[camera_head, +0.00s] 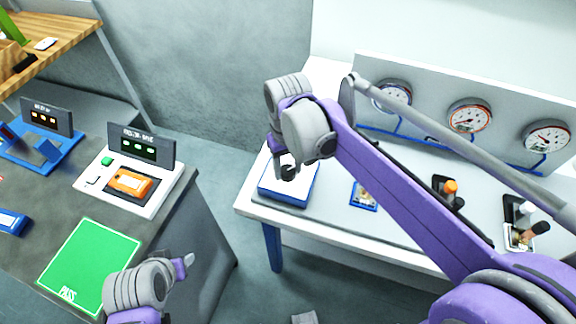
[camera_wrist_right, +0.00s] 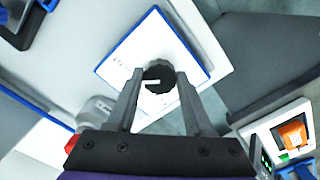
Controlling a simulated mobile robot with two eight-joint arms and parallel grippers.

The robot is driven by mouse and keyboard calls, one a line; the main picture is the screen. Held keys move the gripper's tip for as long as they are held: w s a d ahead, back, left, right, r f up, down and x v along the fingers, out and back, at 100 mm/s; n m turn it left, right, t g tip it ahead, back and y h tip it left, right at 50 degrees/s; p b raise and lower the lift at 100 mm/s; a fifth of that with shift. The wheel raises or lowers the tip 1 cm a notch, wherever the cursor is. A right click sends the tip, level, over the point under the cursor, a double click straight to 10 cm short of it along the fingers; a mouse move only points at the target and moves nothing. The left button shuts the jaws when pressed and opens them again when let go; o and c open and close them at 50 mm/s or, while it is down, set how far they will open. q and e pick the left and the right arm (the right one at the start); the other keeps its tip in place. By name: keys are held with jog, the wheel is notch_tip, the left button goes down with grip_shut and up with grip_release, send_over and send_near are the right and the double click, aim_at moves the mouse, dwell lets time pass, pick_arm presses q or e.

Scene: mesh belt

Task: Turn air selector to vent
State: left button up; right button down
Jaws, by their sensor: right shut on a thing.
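The air selector is a white panel with blue edges (camera_head: 272,190) on the white bench in the head view. It also shows in the right wrist view (camera_wrist_right: 188,48). Its round black knob (camera_wrist_right: 158,74) has a white pointer mark that points to the left in the wrist view. My right gripper (camera_wrist_right: 160,80) is shut on the knob, one finger on each side. In the head view the gripper (camera_head: 287,172) hides most of the knob.
Pressure gauges (camera_head: 469,117) stand on a back panel. An orange-topped valve or lever (camera_head: 450,187) and a black-handled lever (camera_head: 527,237) stand on the bench, to the right. A grey table at left holds a white device (camera_head: 155,197) with an orange block and a green mat (camera_head: 88,262).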

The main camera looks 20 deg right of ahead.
aim_at(288, 171)
jog(key=shift+m, duration=0.6)
jog(key=shift+c, duration=1.4)
grip_release()
jog(key=shift+r, duration=0.15)
notch_tip(288, 171, up, 11)
jog(key=shift+f+p, duration=0.2)
jog(key=shift+p, duration=0.15)
